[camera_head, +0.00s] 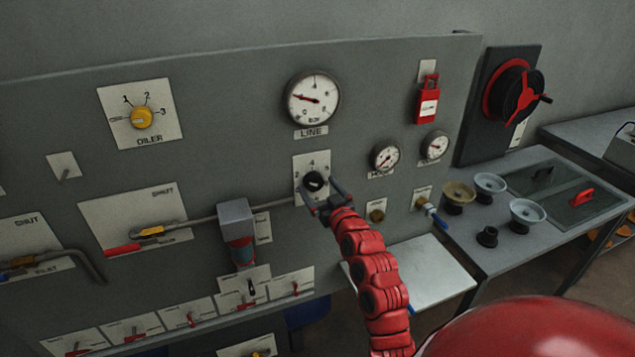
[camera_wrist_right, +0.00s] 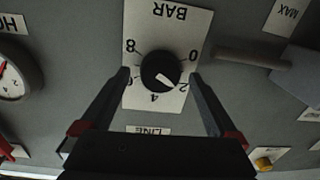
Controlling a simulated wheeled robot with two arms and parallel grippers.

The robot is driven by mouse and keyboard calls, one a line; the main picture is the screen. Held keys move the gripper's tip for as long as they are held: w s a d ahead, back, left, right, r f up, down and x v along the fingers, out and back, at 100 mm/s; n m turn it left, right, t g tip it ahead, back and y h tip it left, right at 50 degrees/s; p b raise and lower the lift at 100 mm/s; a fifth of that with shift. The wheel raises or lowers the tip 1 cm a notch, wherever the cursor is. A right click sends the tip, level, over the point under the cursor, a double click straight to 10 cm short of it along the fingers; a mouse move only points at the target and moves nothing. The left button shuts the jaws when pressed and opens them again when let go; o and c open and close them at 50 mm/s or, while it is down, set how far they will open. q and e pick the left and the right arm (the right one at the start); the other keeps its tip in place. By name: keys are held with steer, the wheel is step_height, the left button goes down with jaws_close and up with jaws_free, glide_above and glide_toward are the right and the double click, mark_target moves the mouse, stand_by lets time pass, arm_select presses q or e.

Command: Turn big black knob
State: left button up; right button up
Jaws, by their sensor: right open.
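The big black knob (camera_head: 315,181) sits on a white plate with printed numbers, below the LINE gauge on the grey panel. In the right wrist view the black knob (camera_wrist_right: 161,71) shows upside down, with its white pointer mark toward the 2. My right gripper (camera_head: 322,198) is open in front of the knob's plate. In the wrist view the right gripper's fingers (camera_wrist_right: 160,75) stand on either side of the knob, with gaps between them and it. How near the fingertips are to the panel is hard to tell. My left gripper is not in view.
The LINE gauge (camera_head: 313,99) is above the knob. A grey box (camera_head: 236,220) with a pipe lies left of it. Small gauges (camera_head: 386,156) and a red padlock (camera_head: 428,105) are at right. A side table (camera_head: 520,235) holds several bowl-like parts.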

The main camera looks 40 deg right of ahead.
steer(key=shift+w+d, duration=0.1)
steer(key=shift+w, duration=0.45)
steer(key=c, duration=1.4)
steer(key=shift+m, duration=0.3)
